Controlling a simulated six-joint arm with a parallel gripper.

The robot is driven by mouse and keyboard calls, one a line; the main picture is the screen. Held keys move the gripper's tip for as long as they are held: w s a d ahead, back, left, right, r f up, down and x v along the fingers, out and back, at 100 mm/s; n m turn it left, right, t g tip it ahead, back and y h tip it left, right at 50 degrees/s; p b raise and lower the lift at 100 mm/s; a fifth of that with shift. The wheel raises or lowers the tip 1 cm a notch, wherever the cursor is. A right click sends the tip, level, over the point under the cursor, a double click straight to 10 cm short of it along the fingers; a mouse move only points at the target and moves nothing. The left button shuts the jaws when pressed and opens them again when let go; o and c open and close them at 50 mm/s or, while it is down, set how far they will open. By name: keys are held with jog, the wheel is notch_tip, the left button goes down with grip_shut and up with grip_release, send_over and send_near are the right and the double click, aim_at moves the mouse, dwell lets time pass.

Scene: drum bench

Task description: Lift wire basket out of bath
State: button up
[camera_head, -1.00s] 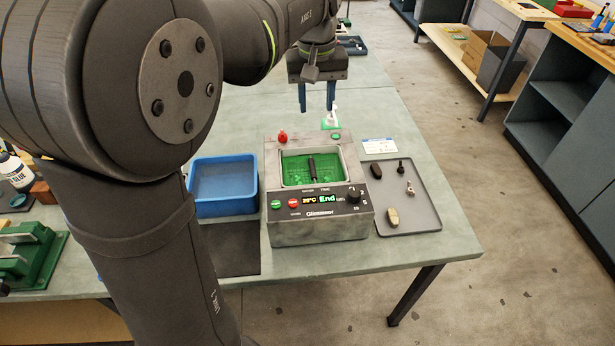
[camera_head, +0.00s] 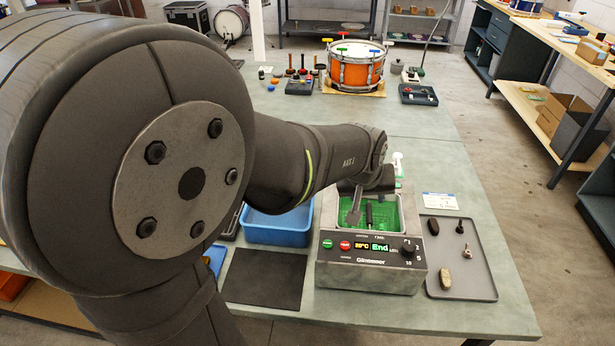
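The bath is a grey cleaner (camera_head: 340,275) with a display reading "End" and green liquid in its tank. The wire basket sits in the tank; its dark upright handle (camera_head: 369,215) shows above the green, while the mesh is hard to make out. My gripper (camera_head: 377,181) is over the back part of the tank, just behind the handle in the picture. A grey bracket on my wrist hangs in front of the tank's left side. My gripper's fingers are hidden, so I cannot tell their opening or whether they touch anything.
A blue tub (camera_head: 275,228) stands left of the bath, with a dark mat (camera_head: 263,280) in front. A grey tray (camera_head: 470,285) with several small parts lies right. A white bottle (camera_head: 397,163) stands behind the bath. An orange drum (camera_head: 355,68) is at the bench's far end.

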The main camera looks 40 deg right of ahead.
aim_at(369, 212)
jog(key=x, duration=0.8)
jog(key=shift+s+f, duration=0.1)
jog(key=shift+f, duration=0.35)
jog(key=shift+d+f, duration=0.25)
jog(key=shift+f, duration=0.4)
grip_shut()
